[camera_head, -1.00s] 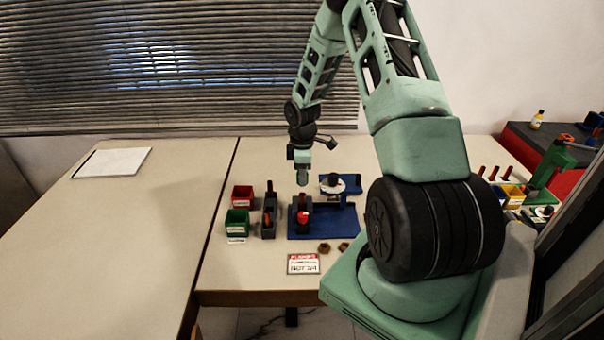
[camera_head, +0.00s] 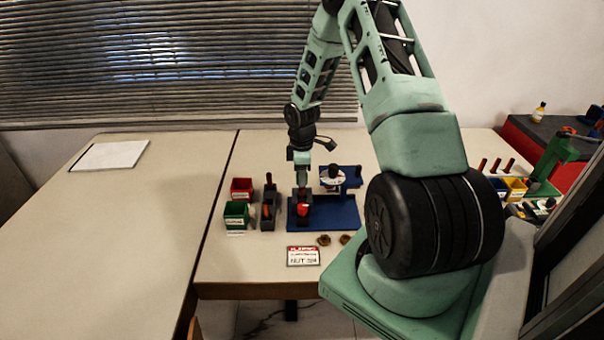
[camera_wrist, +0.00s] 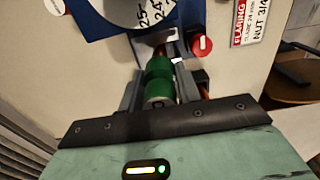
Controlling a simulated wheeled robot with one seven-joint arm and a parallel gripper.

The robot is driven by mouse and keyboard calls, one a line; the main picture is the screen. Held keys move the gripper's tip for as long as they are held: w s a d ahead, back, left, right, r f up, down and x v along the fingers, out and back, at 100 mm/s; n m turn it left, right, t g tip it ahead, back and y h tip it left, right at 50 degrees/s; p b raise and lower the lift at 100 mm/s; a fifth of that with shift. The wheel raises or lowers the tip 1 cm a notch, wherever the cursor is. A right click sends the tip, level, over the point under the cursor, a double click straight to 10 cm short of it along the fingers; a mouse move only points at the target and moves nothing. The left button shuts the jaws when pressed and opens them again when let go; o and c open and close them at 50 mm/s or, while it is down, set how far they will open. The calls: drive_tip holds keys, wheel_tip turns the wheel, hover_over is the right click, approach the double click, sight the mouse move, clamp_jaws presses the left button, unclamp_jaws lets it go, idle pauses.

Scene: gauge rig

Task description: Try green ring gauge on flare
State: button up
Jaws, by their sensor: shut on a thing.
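In the wrist view, my gripper (camera_wrist: 158,88) is shut on a green cylindrical piece, the green ring gauge (camera_wrist: 158,84). In the head view, my gripper (camera_head: 302,184) points down over a dark clamp block with a red knob (camera_head: 303,210) on the blue base (camera_head: 340,215). The red knob also shows in the wrist view (camera_wrist: 202,45), just beyond the gauge.
A white dial disc (camera_head: 331,180) stands behind the clamp. A red bin (camera_head: 241,188), a green bin (camera_head: 236,214) and dark holders (camera_head: 268,212) stand to the left. Brass nuts (camera_head: 323,239) and a label card (camera_head: 302,256) lie in front. The left table (camera_head: 120,230) is mostly bare.

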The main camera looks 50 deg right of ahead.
drive_tip(key=shift+f, duration=0.35)
drive_tip(key=shift+f+b, duration=0.85)
drive_tip(key=shift+f, duration=0.35)
idle(0.8)
drive_tip(key=shift+r, duration=0.1)
idle(1.5)
drive_tip(key=shift+r+p, duration=2.6)
drive_tip(key=shift+r, duration=0.3)
drive_tip(key=shift+r, duration=0.1)
